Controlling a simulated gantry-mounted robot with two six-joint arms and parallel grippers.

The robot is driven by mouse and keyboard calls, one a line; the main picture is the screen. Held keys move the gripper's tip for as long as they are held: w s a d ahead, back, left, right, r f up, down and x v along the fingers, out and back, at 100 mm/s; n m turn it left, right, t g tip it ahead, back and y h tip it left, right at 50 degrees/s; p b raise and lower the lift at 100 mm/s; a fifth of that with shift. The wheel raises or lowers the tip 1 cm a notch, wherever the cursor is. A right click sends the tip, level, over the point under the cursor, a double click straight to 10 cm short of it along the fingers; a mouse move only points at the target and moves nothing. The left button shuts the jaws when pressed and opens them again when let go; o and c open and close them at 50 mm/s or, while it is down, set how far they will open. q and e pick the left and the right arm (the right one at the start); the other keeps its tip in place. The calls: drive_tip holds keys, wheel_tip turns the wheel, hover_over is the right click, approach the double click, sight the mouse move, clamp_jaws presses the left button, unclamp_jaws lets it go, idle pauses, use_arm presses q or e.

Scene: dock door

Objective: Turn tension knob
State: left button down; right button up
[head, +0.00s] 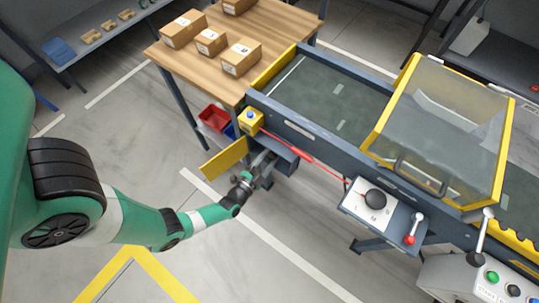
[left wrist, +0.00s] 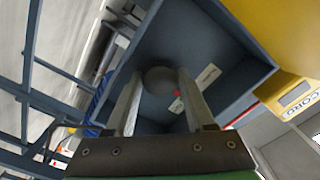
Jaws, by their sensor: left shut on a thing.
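A round dark grey knob (left wrist: 160,80) sits inside an open-fronted blue-grey housing (left wrist: 233,47) in the left wrist view. My left gripper (left wrist: 161,78) has one finger on each side of this knob and is shut on it. In the head view my left gripper (head: 263,166) reaches the housing (head: 284,151) under the conveyor's near end. There the knob is hidden by the gripper and housing. Another knob, black and round (head: 376,198), stands on a white lettered panel (head: 384,215) to the right, away from my gripper. My right gripper is not in view.
A yellow flap (head: 224,158) and a yellow box with a blue button (head: 250,120) are close to my left gripper. A red cord (head: 305,156) runs along the conveyor side. A wooden table (head: 271,30) with cartons stands behind. The floor in front is clear.

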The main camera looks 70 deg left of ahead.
use_arm(q)
drive_tip(key=shift+f, duration=0.1)
drive_tip(key=shift+c, duration=1.4)
unclamp_jaws()
